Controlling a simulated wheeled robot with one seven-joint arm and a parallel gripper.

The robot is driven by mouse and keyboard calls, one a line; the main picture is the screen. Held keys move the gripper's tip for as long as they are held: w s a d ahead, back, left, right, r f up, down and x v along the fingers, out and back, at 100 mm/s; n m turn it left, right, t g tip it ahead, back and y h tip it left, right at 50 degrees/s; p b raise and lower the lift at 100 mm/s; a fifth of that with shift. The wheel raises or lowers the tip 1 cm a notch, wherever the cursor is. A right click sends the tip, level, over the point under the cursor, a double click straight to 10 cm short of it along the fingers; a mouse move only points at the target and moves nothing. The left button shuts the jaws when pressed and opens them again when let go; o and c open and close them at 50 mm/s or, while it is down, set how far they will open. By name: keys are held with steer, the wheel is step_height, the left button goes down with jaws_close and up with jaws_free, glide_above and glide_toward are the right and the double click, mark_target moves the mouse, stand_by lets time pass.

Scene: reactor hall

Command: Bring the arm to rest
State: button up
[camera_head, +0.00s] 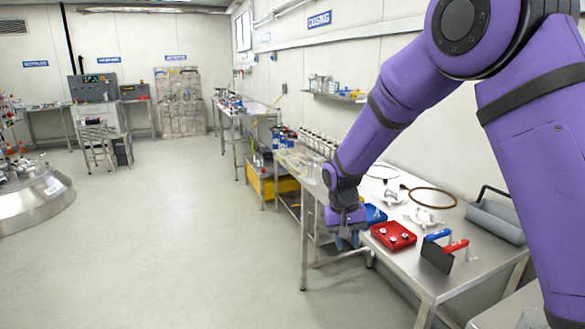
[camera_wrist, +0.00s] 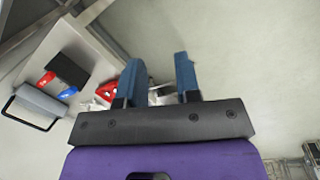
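My purple arm reaches out from the right of the head view. My gripper (camera_head: 347,240) hangs beside the near left edge of the steel table (camera_head: 405,262), its fingers pointing down. In the wrist view my gripper (camera_wrist: 158,80) has two blue fingers standing apart with a gap between them. Nothing is seen held in that gap. The floor and part of the table show behind the fingers.
A red tray (camera_head: 394,236) with small parts, a blue tray (camera_head: 375,215), red and blue handled tools (camera_head: 440,255) and a grey carrier (camera_head: 495,222) rest on the table. A yellow bin (camera_head: 268,184) stands farther back. The floor at left is wide open.

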steer(key=s+d+r+t+y, duration=0.1)
steer(key=s+d+r, duration=0.45)
steer(key=r, duration=0.35)
steer(key=s+d+r+t+y, duration=0.1)
steer(key=s+d+r+t, duration=0.1)
steer(key=s+d+r, duration=0.6)
steer(key=s+d+r+t, duration=0.1)
steer(key=s+r, duration=0.2)
steer(key=s, duration=0.6)
steer(key=s+d+r+t, duration=0.1)
steer(key=s+d+r, duration=0.1)
steer(key=s, duration=0.8)
steer(key=shift+d+r+t+h, duration=0.15)
steer(key=shift+r+t+h, duration=0.2)
steer(key=shift+r, duration=0.25)
steer(key=shift+w, duration=0.1)
